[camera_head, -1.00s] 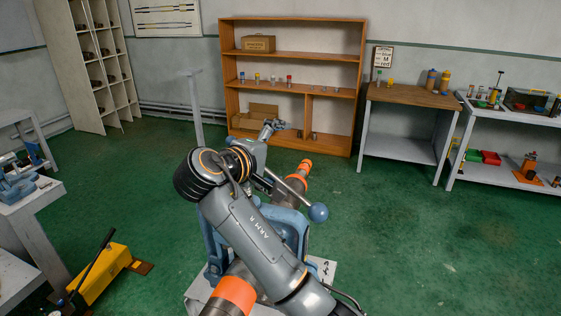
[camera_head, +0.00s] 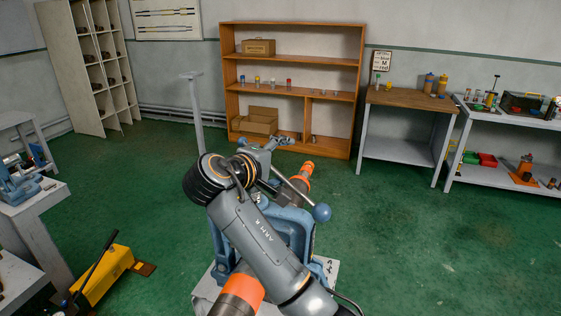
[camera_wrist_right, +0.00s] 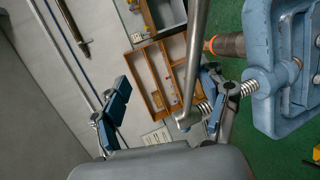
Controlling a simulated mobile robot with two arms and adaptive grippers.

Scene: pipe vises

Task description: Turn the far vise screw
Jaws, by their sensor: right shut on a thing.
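A blue pipe vise (camera_head: 297,226) stands in front of me, partly hidden behind my right arm. It grips a dark pipe with orange bands (camera_head: 242,288). Its bar handle ends in a blue ball (camera_head: 321,212). In the right wrist view the vise body (camera_wrist_right: 268,75) is at the right, and its threaded screw (camera_wrist_right: 206,112) runs left to the handle bar (camera_wrist_right: 194,60). My left gripper is out of view.
Another blue vise (camera_head: 18,185) sits on a bench at the left. A yellow pump-like tool (camera_head: 105,275) lies on the floor. A wooden shelf (camera_head: 228,70), a workbench (camera_head: 410,97) and a loaded metal table (camera_head: 500,175) stand behind. The green floor at right is clear.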

